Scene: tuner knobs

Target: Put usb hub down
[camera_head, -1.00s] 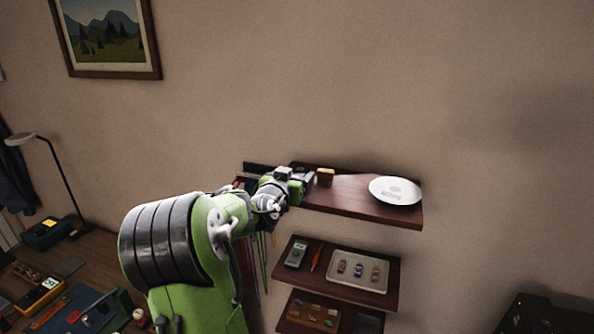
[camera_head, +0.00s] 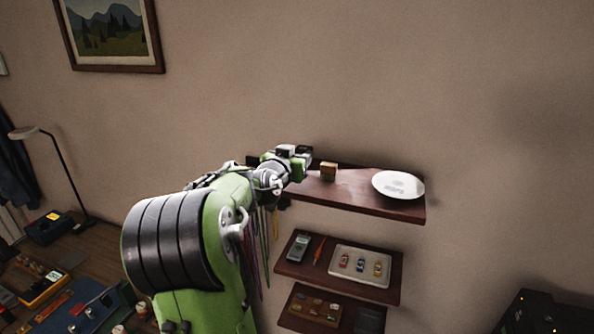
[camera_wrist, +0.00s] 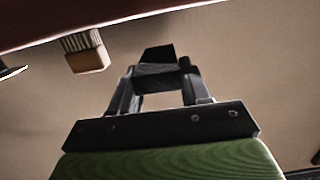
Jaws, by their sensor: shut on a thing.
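In the wrist view my gripper (camera_wrist: 158,90) is shut on a small dark block, the usb hub (camera_wrist: 157,70), which sits between the fingertips. In the head view my gripper (camera_head: 302,158) is over the left part of the top shelf (camera_head: 350,197), just left of a small brush (camera_head: 328,171). The hub is too small and dark to make out clearly there. The wrist view appears upside down, with the shelf edge (camera_wrist: 60,27) along its top and the brush (camera_wrist: 88,58) left of the fingers, apart from them.
A white plate (camera_head: 398,185) lies at the right end of the top shelf. The shelf between brush and plate is clear. A lower shelf holds a meter (camera_head: 299,247) and a tray (camera_head: 387,281) of small parts. Cords (camera_head: 266,240) hang left of the shelves.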

